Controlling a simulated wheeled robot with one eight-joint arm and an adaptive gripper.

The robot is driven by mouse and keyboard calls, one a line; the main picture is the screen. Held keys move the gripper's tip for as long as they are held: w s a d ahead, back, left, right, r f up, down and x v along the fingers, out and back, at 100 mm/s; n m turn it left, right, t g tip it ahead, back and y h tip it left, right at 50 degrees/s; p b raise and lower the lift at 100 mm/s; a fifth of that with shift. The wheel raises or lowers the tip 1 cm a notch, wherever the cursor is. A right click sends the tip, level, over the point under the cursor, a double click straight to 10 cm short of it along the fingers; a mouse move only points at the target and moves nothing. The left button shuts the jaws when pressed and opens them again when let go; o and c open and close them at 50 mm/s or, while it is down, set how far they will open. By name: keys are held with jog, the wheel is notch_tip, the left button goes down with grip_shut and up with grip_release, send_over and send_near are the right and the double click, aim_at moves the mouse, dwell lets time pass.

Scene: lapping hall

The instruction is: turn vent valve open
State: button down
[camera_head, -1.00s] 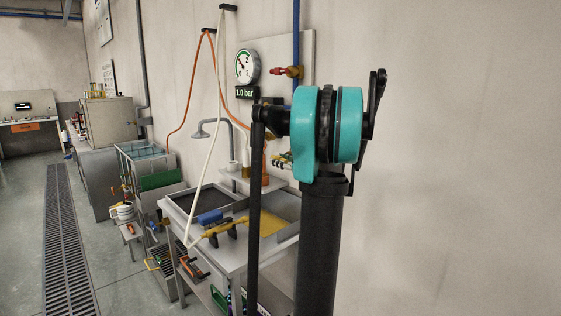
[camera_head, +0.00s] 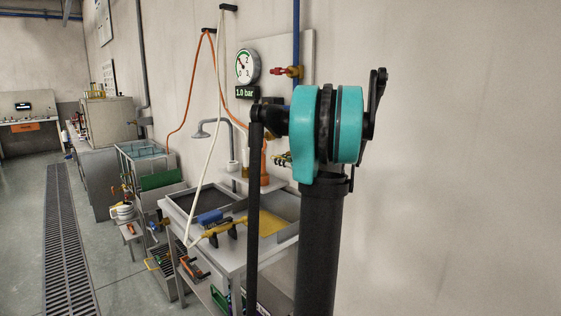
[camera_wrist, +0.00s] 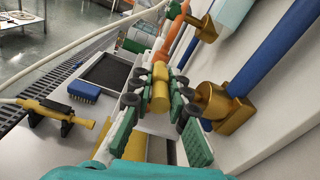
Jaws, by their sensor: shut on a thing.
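My gripper (camera_wrist: 158,92) has its green-padded fingers closed around a yellow cylindrical grip (camera_wrist: 160,76) in the wrist view. The grip lies beside a brass valve body (camera_wrist: 220,104) on the wall with a blue pipe; how they join is hidden by the fingers. In the head view my gripper (camera_head: 282,159) shows small and partly hidden behind my teal joint. A red-handled brass valve (camera_head: 287,72) sits above it on the wall panel. A round gauge (camera_head: 247,67) and a green display (camera_head: 246,92) reading 1.0 bar are left of that valve.
Below stands a bench (camera_head: 231,262) with trays, a blue brush (camera_head: 209,217) and a yellow-handled tool (camera_head: 218,231). Orange (camera_head: 188,93) and white (camera_head: 210,150) hoses hang near the arm. The wall is close on the right; the floor left of the drain grate is clear.

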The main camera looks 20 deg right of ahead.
jog(key=g, duration=0.1)
jog(key=g+h, duration=0.1)
jog(key=g, duration=0.2)
jog(key=shift+r+h, duration=0.25)
jog(key=shift+h, duration=0.05)
jog(key=g, duration=0.2)
jog(key=g+h, duration=0.1)
jog(key=g, duration=0.1)
jog(key=shift+w+a+r+g+h, duration=0.1)
jog(key=shift+w+g+h, duration=0.1)
jog(key=shift+g+h, duration=0.1)
jog(key=g+h, duration=0.1)
jog(key=g, duration=0.3)
jog(key=shift+w, duration=0.15)
jog(key=shift+g+h, duration=0.8)
jog(key=shift+g, duration=0.8)
jog(key=c, duration=1.5)
grip_release()
jog(key=shift+o, duration=0.2)
